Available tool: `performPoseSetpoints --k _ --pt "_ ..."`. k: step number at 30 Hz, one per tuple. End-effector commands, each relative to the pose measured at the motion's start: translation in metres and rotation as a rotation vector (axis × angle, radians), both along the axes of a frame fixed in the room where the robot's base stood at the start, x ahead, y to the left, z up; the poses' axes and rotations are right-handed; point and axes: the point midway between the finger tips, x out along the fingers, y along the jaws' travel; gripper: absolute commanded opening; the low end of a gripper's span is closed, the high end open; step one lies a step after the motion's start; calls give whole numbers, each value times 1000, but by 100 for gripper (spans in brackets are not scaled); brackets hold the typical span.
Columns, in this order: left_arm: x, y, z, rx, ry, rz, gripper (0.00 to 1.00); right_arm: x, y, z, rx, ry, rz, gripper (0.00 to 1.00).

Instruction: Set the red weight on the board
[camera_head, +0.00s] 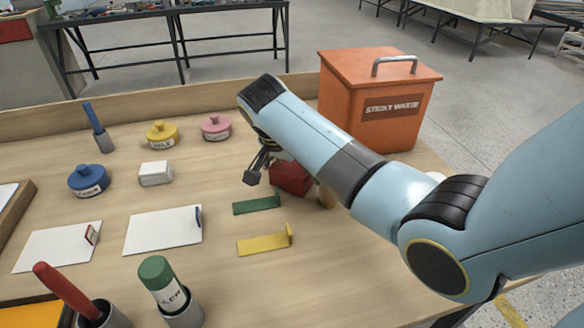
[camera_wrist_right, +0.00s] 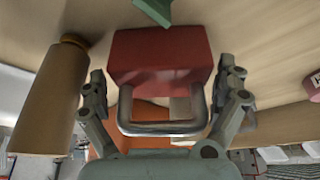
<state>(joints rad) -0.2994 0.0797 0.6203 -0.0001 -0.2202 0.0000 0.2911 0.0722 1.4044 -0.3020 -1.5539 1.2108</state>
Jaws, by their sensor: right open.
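The red weight (camera_head: 291,178) is a red block on the table, partly hidden behind my right arm. In the right wrist view the red weight (camera_wrist_right: 160,58) shows ahead with a grey bent handle (camera_wrist_right: 165,128) on it. My right gripper (camera_head: 258,166) is at the weight's left side in the head view. In the wrist view the right gripper (camera_wrist_right: 166,90) is open, with one finger on each side of the weight and handle. Two white boards (camera_head: 60,246) (camera_head: 163,229) lie flat at the left; I cannot tell which is meant. My left gripper is not in view.
An orange waste bin (camera_head: 378,95) stands behind my right arm. A wooden cylinder (camera_wrist_right: 48,100) stands close to the weight. Green (camera_head: 257,205) and yellow (camera_head: 264,243) strips lie in front. Blue (camera_head: 87,181), yellow (camera_head: 161,135) and pink (camera_head: 215,128) pots stand farther left.

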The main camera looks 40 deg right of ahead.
Motion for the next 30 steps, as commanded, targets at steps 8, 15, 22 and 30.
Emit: performPoseSetpoints --k 8,15,22,30 --pt "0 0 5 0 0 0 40 -4 18 44 3 -6 0 100" --pt "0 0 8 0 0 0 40 -11 36 90 2 -4 0 100" --pt "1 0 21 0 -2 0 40 -12 38 109 -2 2 6 100" --pt "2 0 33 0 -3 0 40 -4 25 83 1 0 22 100"
